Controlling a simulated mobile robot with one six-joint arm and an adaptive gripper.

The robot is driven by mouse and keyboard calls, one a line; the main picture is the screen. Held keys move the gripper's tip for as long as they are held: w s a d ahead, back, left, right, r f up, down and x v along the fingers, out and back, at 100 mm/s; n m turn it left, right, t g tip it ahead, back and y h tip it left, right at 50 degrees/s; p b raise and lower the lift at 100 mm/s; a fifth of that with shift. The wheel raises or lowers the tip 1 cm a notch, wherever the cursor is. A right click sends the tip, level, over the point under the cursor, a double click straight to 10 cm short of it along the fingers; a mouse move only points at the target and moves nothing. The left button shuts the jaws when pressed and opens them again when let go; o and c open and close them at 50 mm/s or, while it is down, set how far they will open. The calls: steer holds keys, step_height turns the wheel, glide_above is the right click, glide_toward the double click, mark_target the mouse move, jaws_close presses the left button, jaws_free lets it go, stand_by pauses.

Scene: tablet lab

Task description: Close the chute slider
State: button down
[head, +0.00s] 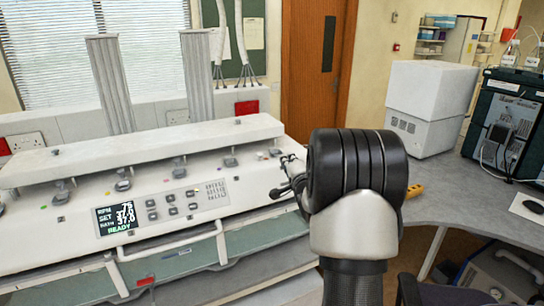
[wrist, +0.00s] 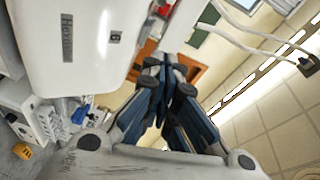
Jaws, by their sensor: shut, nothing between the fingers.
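A long white bench machine (head: 150,180) fills the left of the head view. Several small grey fittings (head: 180,168) stand in a row under its raised white top bar; I cannot tell which part is the chute slider. My gripper (head: 275,191) is at the machine's right end, partly hidden behind my arm, and I cannot tell if it touches anything. In the wrist view, my gripper (wrist: 167,62) has its blue-grey fingers together at the tips with nothing between them.
The machine's display (head: 117,217) reads READY. A white handle rail (head: 168,243) runs along its front. To the right stand a white box unit (head: 432,105) and a dark instrument (head: 505,120) on a grey bench (head: 450,200). A yellow object (head: 415,190) lies near my arm.

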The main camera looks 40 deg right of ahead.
mark_target(261, 154)
steer(key=x, duration=0.6)
steer(key=w+a, duration=0.2)
steer(key=a, duration=0.1)
steer(key=shift+f, duration=0.4)
steer(key=shift+w, duration=0.1)
steer(key=shift+a, duration=0.15)
steer(key=a+b, duration=0.2)
steer(key=a, duration=0.1)
steer(key=shift+w+f, duration=0.15)
steer(key=shift+w, duration=0.25)
steer(key=shift+w+a, duration=0.1)
steer(key=shift+a, duration=0.3)
steer(key=shift+d, duration=0.15)
